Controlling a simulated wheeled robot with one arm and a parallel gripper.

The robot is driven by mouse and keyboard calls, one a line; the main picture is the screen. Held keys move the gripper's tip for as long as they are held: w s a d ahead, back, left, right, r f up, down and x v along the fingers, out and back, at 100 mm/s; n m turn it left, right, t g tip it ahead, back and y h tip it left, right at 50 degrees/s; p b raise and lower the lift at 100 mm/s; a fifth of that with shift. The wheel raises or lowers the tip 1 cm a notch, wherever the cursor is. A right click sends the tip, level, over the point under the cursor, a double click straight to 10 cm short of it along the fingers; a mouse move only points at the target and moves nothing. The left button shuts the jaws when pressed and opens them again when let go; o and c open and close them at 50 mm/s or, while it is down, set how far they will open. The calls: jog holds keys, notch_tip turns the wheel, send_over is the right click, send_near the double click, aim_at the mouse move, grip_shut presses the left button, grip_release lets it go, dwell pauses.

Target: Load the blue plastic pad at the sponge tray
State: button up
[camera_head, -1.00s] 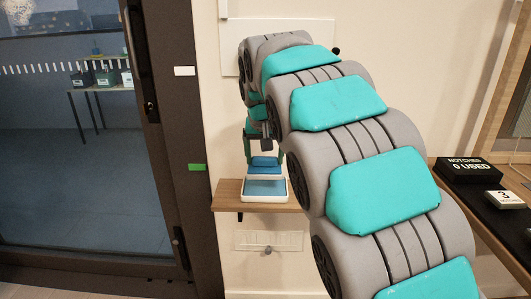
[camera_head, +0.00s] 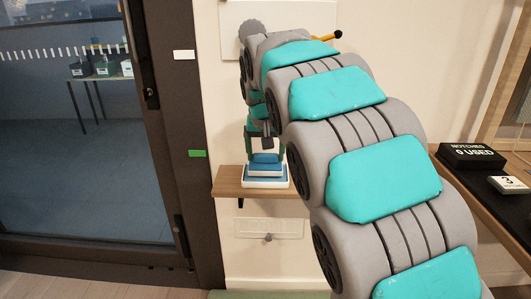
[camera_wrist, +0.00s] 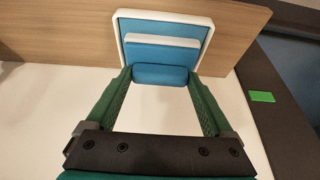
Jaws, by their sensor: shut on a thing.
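The blue pad (camera_head: 264,158) is between the green fingers of my gripper (camera_head: 265,151), which is shut on it. In the wrist view the blue pad (camera_wrist: 165,75) spans the gap between the fingertips of my gripper (camera_wrist: 160,77), with a pale strip along its far side. The sponge tray (camera_head: 287,184) is a shallow white-rimmed tray with a blue inside, on a small wooden shelf. The sponge tray (camera_wrist: 120,28) also shows at the top of the wrist view. The pad overlaps the tray's near part there. I cannot tell whether it touches the tray floor.
The wooden shelf (camera_head: 228,182) is fixed to a cream wall, with bare wood left of the tray. A dark-framed glass door (camera_head: 85,170) stands at the left. A dark counter with a black notch counter box (camera_head: 472,157) is at the right. A green tag (camera_wrist: 262,96) is beside the shelf.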

aim_at(265, 155)
jog(key=shift+f, duration=0.55)
dwell(0.9)
jog(key=shift+r+p, duration=1.35)
jog(key=shift+r, duration=2.2)
